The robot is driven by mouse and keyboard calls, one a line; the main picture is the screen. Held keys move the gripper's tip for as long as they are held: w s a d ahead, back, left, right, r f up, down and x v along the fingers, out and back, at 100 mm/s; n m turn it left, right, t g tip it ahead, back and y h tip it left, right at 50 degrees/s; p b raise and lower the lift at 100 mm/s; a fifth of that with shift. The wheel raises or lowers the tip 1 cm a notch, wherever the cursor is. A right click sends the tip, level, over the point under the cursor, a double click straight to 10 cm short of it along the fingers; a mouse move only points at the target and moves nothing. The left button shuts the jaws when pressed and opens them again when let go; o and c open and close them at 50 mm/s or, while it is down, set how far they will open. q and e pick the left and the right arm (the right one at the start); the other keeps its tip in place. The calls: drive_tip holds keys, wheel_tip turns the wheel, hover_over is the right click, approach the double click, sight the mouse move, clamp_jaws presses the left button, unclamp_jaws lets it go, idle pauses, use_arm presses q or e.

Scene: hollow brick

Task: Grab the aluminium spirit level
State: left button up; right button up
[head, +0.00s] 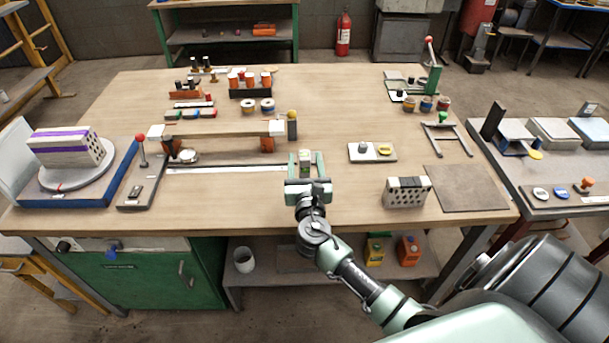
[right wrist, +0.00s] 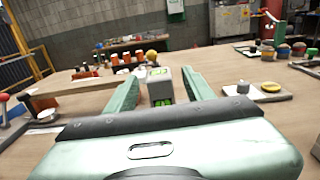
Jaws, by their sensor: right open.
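The aluminium spirit level (head: 305,159) is a small grey block with green parts near the middle of the workbench. It also shows in the right wrist view (right wrist: 159,82), with green vials on its face. My right gripper (head: 306,155) is open. Its two green fingers lie on either side of the level, with visible gaps, so I see no grip on it. The palm hides the level's lower part in the right wrist view. My left gripper is not in view.
A beam on orange supports (head: 215,130) stands left of the level, with a long pale strip (head: 225,169) before it. A white plate with small parts (head: 372,156) sits nearby.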

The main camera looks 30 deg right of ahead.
drive_tip(key=shift+x, duration=0.9)
clamp_jaws()
idle(0.7)
